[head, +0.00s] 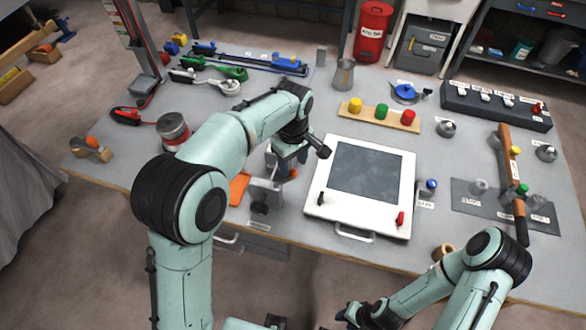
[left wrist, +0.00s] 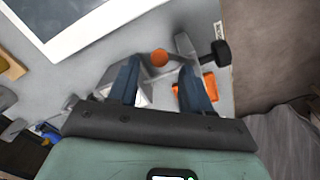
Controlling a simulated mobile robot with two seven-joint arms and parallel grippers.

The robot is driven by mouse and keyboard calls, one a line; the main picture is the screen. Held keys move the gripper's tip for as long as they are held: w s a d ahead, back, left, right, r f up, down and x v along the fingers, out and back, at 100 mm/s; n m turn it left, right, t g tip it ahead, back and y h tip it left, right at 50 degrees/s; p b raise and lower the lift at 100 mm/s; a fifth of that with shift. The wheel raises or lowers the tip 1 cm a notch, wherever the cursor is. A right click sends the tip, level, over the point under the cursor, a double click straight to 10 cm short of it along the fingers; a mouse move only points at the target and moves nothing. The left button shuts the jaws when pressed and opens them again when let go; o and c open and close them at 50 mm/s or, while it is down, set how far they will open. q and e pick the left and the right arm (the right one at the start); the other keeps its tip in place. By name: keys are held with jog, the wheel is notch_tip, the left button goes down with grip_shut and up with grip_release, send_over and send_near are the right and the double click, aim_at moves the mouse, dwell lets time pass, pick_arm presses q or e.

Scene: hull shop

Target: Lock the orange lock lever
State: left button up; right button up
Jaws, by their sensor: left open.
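The orange lock lever shows as a round orange knob (left wrist: 159,58) in the left wrist view, between the tips of my open left gripper (left wrist: 160,68). No contact with either finger is visible. In the head view a bit of orange (head: 293,173) shows beside my left gripper (head: 287,165), which points down over the bench and largely hides the lever. A grey metal fixture (head: 265,187) with a black knob (head: 260,208) stands beside it. The lever's angle is hard to tell. My right gripper (head: 362,316) is low at the front, away from the bench; its fingers are unclear.
A white framed panel (head: 408,170) with black and red handles lies just right of my left gripper. A flat orange piece (head: 238,188) lies left of the fixture. The bench's front edge is close.

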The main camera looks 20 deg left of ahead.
aim_at(293, 170)
pick_arm(q)
jog(key=shift+f, duration=1.75)
grip_shut()
